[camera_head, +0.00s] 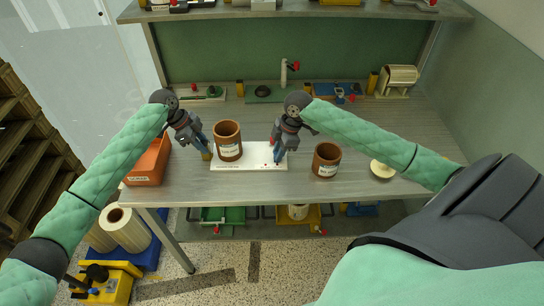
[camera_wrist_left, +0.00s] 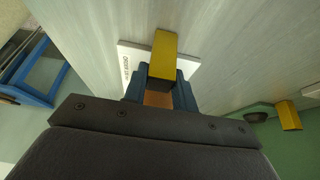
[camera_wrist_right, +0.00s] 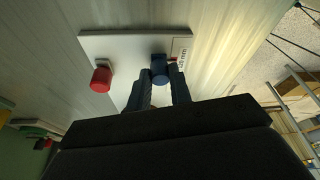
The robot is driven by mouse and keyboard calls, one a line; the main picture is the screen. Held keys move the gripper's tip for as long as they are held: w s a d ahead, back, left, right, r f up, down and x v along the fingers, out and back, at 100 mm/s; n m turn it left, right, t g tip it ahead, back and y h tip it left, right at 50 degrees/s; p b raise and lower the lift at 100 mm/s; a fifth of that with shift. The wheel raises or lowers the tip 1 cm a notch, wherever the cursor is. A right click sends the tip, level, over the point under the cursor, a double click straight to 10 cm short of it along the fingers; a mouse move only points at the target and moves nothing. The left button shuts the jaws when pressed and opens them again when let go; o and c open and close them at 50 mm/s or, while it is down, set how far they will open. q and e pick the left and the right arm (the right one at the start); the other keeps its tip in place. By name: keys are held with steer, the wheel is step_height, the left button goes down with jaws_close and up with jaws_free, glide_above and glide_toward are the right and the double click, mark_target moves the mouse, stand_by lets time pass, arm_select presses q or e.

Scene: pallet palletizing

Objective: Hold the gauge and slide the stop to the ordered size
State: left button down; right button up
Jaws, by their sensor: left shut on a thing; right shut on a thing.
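The gauge is a white plate (camera_head: 250,163) lying on the bench, with small print along its front edge. My left gripper (camera_head: 206,152) is at its left end, shut on a yellow block (camera_wrist_left: 164,50) that overlaps the plate in the left wrist view. My right gripper (camera_head: 279,157) is over the right part of the plate, shut on a blue cylindrical stop (camera_wrist_right: 160,68). A red knob (camera_wrist_right: 101,80) stands on the plate beside it. A label (camera_wrist_right: 182,52) ending in "mm" lies close to the stop; its number is hard to read.
A brown labelled cup (camera_head: 228,142) stands at the gauge, apparently on it. Another brown cup (camera_head: 326,160) and a cream disc (camera_head: 382,170) are to the right. An orange bin (camera_head: 146,164) is at the left edge. Fixtures and a roll holder (camera_head: 397,80) line the back.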

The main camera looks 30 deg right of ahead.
steer(key=o, duration=1)
steer(key=v, duration=1.2)
